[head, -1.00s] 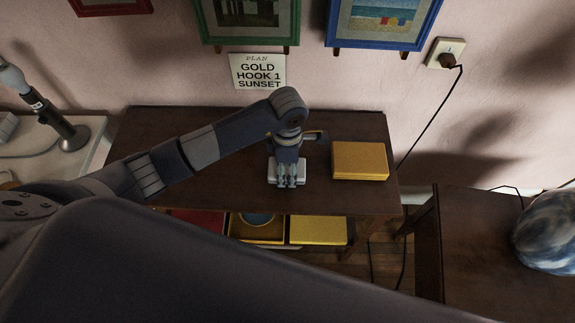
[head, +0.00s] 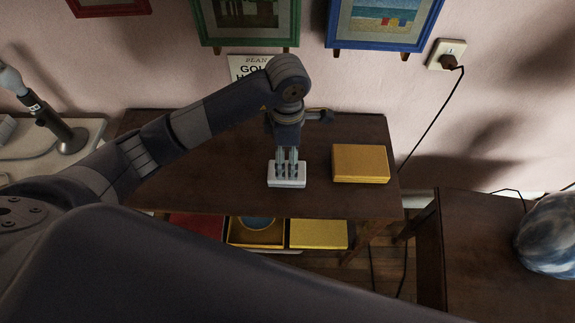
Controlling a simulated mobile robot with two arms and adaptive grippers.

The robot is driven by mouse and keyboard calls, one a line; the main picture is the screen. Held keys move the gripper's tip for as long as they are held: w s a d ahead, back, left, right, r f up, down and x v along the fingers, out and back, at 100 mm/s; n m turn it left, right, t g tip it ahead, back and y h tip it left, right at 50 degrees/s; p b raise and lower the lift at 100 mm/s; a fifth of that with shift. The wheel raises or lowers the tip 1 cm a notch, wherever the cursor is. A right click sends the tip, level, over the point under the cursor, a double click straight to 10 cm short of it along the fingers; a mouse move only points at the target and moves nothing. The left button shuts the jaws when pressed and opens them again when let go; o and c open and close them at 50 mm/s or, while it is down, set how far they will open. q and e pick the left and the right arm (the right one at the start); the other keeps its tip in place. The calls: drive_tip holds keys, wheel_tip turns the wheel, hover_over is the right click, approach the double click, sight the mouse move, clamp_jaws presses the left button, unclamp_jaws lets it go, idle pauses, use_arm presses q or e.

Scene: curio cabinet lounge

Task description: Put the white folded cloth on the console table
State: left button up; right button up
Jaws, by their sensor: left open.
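The white folded cloth (head: 287,183) lies on the dark wooden console table (head: 232,198), near the middle of its top. My left gripper (head: 287,170) is open and points down just above and behind the cloth. Its fingers overlap the cloth's back edge in the picture, and I cannot tell whether they touch it. My right gripper is not in view.
A yellow box (head: 361,164) sits on the table right of the cloth. The lower shelf holds a red item (head: 196,226), a tray (head: 256,233) and another yellow box (head: 319,235). A lamp (head: 60,129) stands at left. Framed pictures (head: 388,22) hang behind.

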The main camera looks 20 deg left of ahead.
sight(287, 171)
use_arm(q)
drive_tip(key=shift+r, duration=2.15)
drive_tip(key=shift+s, duration=0.1)
